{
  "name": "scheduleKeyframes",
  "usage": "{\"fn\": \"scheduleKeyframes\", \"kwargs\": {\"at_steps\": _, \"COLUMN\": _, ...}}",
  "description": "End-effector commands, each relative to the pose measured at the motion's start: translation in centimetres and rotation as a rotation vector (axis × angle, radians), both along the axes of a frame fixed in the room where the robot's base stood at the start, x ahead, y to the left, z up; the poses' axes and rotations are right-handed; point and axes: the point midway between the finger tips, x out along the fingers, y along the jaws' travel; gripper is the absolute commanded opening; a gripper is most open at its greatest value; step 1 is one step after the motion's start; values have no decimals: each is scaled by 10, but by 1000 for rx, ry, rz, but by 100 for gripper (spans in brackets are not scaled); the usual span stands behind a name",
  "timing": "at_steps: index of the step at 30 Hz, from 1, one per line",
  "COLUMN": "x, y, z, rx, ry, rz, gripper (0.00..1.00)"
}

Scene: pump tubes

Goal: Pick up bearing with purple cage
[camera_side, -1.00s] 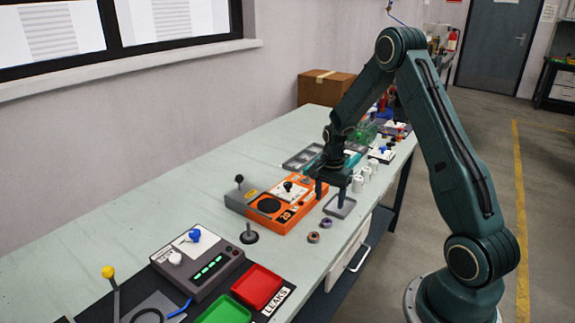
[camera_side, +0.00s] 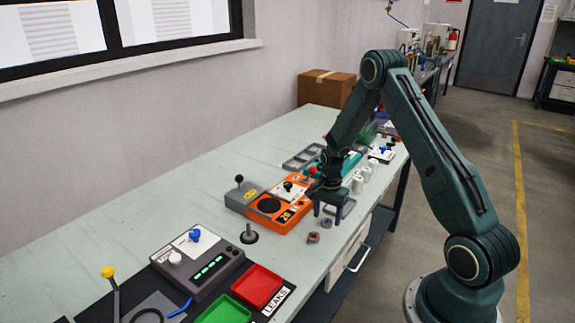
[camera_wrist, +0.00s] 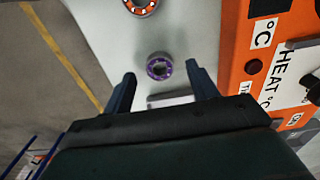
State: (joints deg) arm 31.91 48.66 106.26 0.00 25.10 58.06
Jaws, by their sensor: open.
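The bearing with the purple cage (camera_wrist: 159,67) lies flat on the pale bench top. In the wrist view it sits between and just beyond the fingertips of my gripper (camera_wrist: 159,80). In the side view the purple bearing (camera_side: 327,223) is small, just below my gripper (camera_side: 328,211). My gripper is open and empty, with its fingers pointing down, above the bench beside the orange heater. A second bearing with an orange cage (camera_wrist: 141,5) lies nearby, partly cut off in the wrist view. It also shows in the side view (camera_side: 313,238).
The orange heater unit (camera_side: 280,212) stands close to the left of the gripper in the side view. The bench's front edge is near.

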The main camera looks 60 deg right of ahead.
Motion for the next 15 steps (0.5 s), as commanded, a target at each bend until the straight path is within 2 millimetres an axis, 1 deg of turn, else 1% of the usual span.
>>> {"fn": "scheduleKeyframes", "kwargs": {"at_steps": 1, "x": 0, "y": 0, "z": -6, "rx": 1, "ry": 1, "rz": 0, "gripper": 58}}
{"fn": "scheduleKeyframes", "kwargs": {"at_steps": 3, "x": 0, "y": 0, "z": -11, "rx": 1, "ry": 2, "rz": 0, "gripper": 58}}
{"fn": "scheduleKeyframes", "kwargs": {"at_steps": 6, "x": 0, "y": 0, "z": -15, "rx": 0, "ry": 1, "rz": 0, "gripper": 58}}
{"fn": "scheduleKeyframes", "kwargs": {"at_steps": 15, "x": 0, "y": 0, "z": -15, "rx": 0, "ry": 0, "rz": 0, "gripper": 58}}
